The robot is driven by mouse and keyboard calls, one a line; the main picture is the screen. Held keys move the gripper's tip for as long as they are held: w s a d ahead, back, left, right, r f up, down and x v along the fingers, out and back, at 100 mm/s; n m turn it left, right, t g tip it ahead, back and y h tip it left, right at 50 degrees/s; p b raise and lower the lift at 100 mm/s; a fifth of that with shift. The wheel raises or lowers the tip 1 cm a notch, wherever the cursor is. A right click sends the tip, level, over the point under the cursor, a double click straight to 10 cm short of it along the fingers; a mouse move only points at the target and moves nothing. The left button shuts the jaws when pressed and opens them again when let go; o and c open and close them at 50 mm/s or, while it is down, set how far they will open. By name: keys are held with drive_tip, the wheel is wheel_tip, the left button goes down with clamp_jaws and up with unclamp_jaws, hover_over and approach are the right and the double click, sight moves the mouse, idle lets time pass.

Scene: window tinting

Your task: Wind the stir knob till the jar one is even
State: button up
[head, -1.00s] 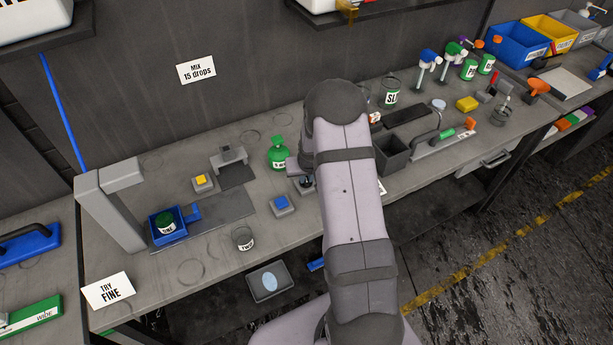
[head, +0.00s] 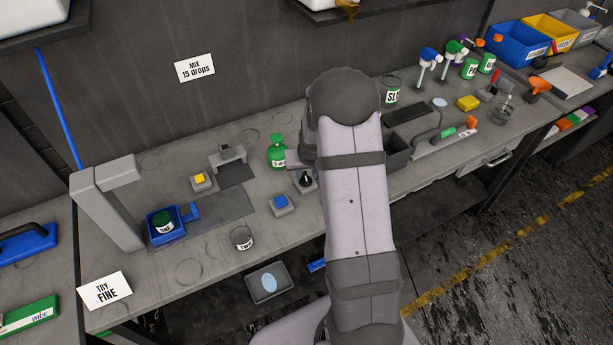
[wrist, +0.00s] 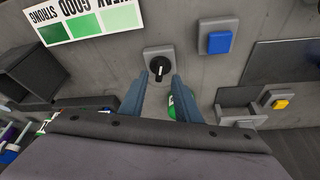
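The stir knob (head: 305,181) is a black dial with a white pointer mark on a grey base near the bench middle. It also shows in the wrist view (wrist: 160,68). My gripper (wrist: 161,78) is open and empty, its two blue-grey fingertips apart, just below the knob in the wrist picture. I cannot tell their height over it. Jar one (head: 164,223), with a dark green top and label, stands in a blue tray (head: 157,237) at left. Whether its contents are even is too small to tell.
A blue button (head: 280,202) and a yellow button (head: 200,180) sit left of the knob. Jar two (head: 243,240) stands near the front edge. A green bottle (head: 277,153) stands behind the knob. A dark open bin (wrist: 30,75) and colour card (wrist: 85,18) show in the wrist view.

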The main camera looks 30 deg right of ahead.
sight(306, 176)
drive_tip(key=shift+b+v, duration=0.5)
drive_tip(key=shift+v, duration=1.15)
drive_tip(key=shift+f+b, duration=0.2)
drive_tip(key=shift+b, duration=0.25)
drive_tip(key=b, duration=0.6)
drive_tip(key=shift+w+d+f, duration=0.1)
drive_tip(key=shift+w+f, duration=0.15)
drive_tip(key=shift+w, duration=0.05)
drive_tip(key=shift+r+b, duration=0.15)
drive_tip(key=shift+b, duration=0.25)
drive_tip(key=shift+r, duration=0.1)
drive_tip(key=shift+p+x, duration=1.05)
drive_tip(key=shift+x, duration=2.4)
